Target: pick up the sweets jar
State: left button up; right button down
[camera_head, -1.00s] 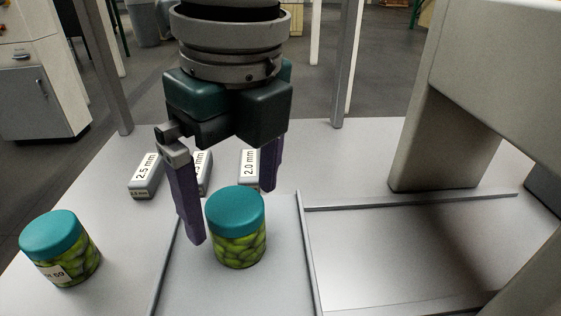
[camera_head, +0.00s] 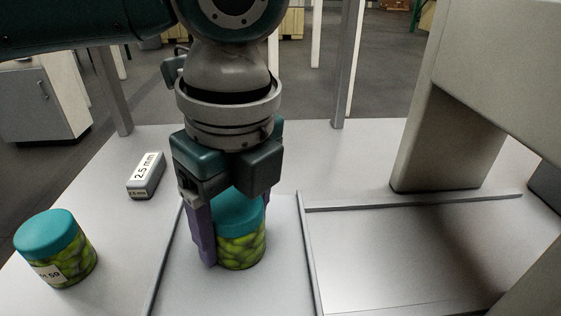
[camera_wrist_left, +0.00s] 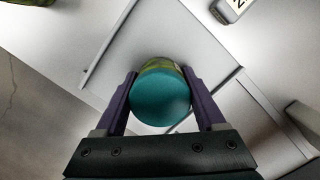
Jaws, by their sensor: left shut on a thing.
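A sweets jar (camera_head: 243,246) with a teal lid and green sweets stands upright on a railed strip of the table. My left gripper (camera_head: 238,240) has come down over it, with one purple finger on each side. The fingers are shut on the jar. In the left wrist view the teal lid (camera_wrist_left: 161,97) sits between the two fingers. A second, similar jar (camera_head: 58,250) with a white label stands apart at the left. My right gripper is in neither view.
A block labelled 2.5 mm (camera_head: 146,176) lies behind and left of the held jar. Low rails (camera_head: 306,250) edge the strip. A large beige machine frame (camera_head: 440,130) stands at the right. The table (camera_head: 110,215) between the two jars is clear.

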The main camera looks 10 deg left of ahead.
pick_arm(q)
jog(key=c, duration=0.7)
jog(key=shift+r, duration=0.1)
